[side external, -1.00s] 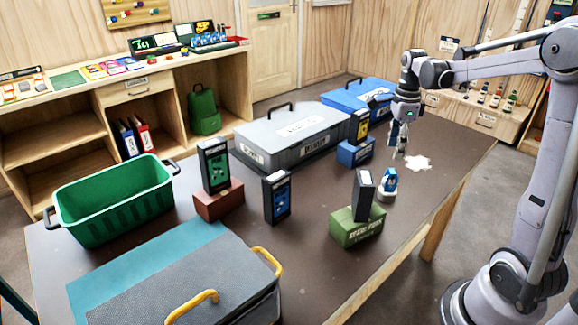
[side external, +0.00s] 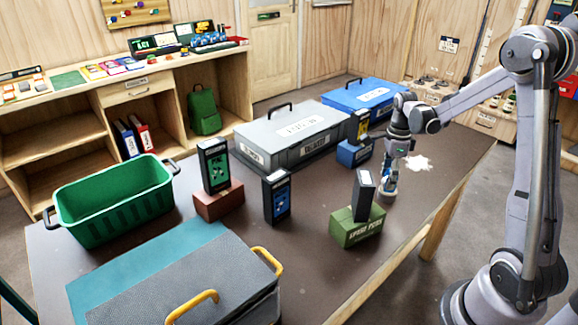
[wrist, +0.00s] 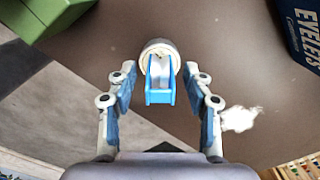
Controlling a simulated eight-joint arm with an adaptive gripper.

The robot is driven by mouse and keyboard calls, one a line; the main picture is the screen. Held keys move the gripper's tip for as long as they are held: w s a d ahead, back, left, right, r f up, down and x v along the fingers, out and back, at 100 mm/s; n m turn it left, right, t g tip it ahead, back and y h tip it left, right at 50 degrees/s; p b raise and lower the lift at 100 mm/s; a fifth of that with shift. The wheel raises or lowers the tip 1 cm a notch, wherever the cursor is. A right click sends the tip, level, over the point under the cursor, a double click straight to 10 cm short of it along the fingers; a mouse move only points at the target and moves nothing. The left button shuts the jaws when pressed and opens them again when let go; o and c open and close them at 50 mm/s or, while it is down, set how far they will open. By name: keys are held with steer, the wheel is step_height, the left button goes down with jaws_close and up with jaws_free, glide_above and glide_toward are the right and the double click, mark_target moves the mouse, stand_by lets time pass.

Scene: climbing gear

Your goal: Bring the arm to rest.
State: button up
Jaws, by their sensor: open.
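My gripper (side external: 391,170) is low over the right part of the table, pointing down. In the wrist view my gripper (wrist: 160,82) is open, with one finger on each side and a gap between them. A small blue and white device on a round pale base (wrist: 160,66) shows between and just beyond the fingertips. The fingers look apart from it in that view. In the side view this device (side external: 388,194) is mostly hidden by the gripper, so I cannot tell the height gap.
A green block (side external: 357,231) with a grey box (side external: 364,189) on it stands close at the left. A blue block (side external: 353,151) and a white patch (side external: 419,163) are nearby. A grey case (side external: 262,145), blue case (side external: 343,96) and green bin (side external: 110,212) stand farther off.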

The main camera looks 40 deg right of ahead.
steer(key=shift+r, duration=0.1)
step_height(320, 180, up, 12)
step_height(320, 180, down, 12)
steer(key=shift+f, duration=0.2)
step_height(320, 180, up, 4)
steer(key=shift+s+r, duration=0.15)
steer(key=shift+r, duration=0.1)
steer(key=s+d+r, duration=0.5)
steer(key=s+r, duration=0.3)
steer(key=s, duration=0.2)
step_height(320, 180, up, 9)
steer(key=shift+n, duration=0.5)
steer(key=shift+w+a+r, duration=0.2)
steer(key=shift+w+a, duration=0.65)
steer(key=shift+a, duration=0.3)
steer(key=shift+w+a+r, duration=0.2)
steer(key=shift+w+a, duration=0.6)
steer(key=shift+a, duration=0.3)
